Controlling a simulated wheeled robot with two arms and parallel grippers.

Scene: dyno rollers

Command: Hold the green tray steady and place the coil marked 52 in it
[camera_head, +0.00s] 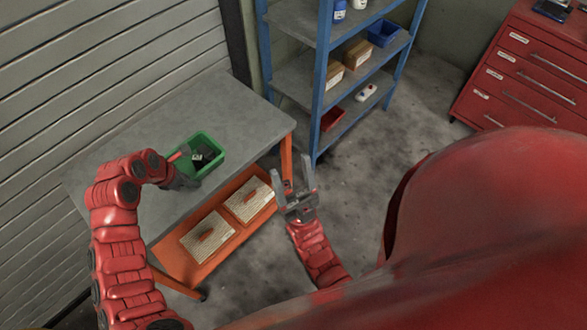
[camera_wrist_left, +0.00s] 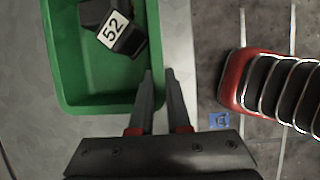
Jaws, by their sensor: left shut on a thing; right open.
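The green tray (camera_head: 213,166) is on the grey workbench; it also shows in the left wrist view (camera_wrist_left: 95,75). The black coil marked 52 (camera_wrist_left: 112,28) lies tilted inside the tray, its white label facing up. It shows small and dark in the head view (camera_head: 204,156). My left gripper (camera_wrist_left: 160,76) is shut on the tray's side wall, one finger inside and one outside. In the head view my left gripper (camera_head: 188,179) is at the tray's near side. My right gripper (camera_head: 294,184) is open and empty, off the bench's right side and apart from the tray.
The grey workbench (camera_head: 225,110) has free room around the tray. Its orange lower shelf (camera_head: 173,262) holds two light panels (camera_head: 207,236). A blue shelf rack (camera_head: 320,95) with bins stands behind, and a red drawer cabinet (camera_head: 520,70) at the right.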

